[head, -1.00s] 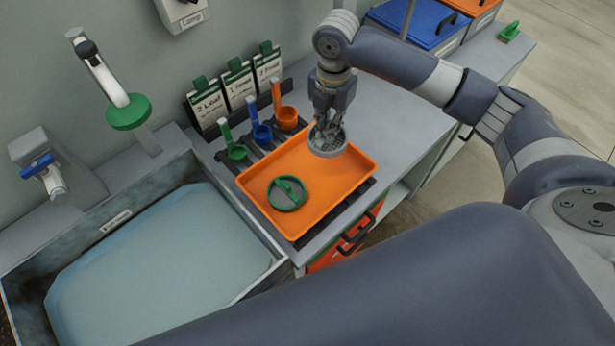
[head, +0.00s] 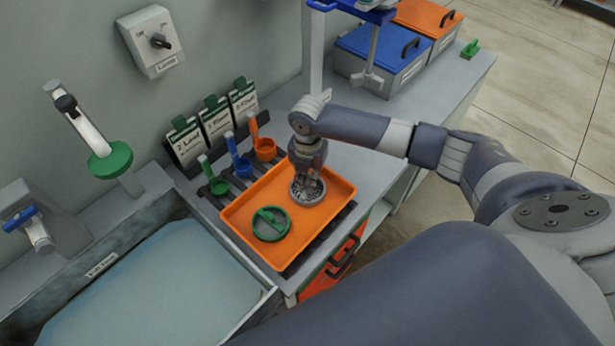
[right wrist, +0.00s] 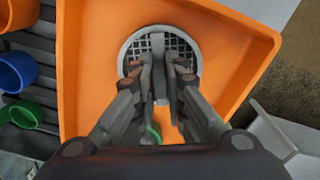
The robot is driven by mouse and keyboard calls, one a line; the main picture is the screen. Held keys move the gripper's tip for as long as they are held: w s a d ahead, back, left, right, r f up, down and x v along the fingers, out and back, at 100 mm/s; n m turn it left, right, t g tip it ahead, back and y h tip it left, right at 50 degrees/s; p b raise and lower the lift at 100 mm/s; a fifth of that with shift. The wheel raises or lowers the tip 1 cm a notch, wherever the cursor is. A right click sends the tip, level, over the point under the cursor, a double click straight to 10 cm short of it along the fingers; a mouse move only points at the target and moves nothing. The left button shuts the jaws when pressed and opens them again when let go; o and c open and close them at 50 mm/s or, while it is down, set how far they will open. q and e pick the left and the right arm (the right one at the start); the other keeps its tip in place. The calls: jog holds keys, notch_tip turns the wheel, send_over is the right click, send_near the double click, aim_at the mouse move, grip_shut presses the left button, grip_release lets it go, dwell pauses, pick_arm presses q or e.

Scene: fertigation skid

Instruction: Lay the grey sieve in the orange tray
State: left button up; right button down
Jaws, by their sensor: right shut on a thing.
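The orange tray (head: 325,217) stands on the grey counter beside the sink. The round grey sieve (head: 307,190) is at the tray's far right part, inside its rim in the head view. My right gripper (head: 308,178) points down and is shut on the sieve. In the right wrist view the sieve's round rim and mesh (right wrist: 128,52) show over the tray floor (right wrist: 95,50), with the fingers (right wrist: 161,72) at its middle. I cannot tell whether the sieve touches the tray floor. My left gripper is not in view.
A green round piece with a crossbar (head: 270,224) lies in the tray's near left part. Green (head: 219,186), blue (head: 243,167) and orange (head: 265,149) scoops stand along the tray's left side. The sink (head: 160,290) is at left; lidded bins (head: 383,55) stand behind.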

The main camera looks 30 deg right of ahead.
aim_at(307, 179)
jog(key=c, duration=2.1)
grip_release()
jog(key=shift+f, duration=0.15)
jog(key=o, duration=0.4)
jog(key=shift+o, duration=0.2)
jog(key=shift+r, duration=0.3)
notch_tip(307, 179, up, 12)
jog(key=b, duration=0.2)
jog(key=shift+f, duration=0.1)
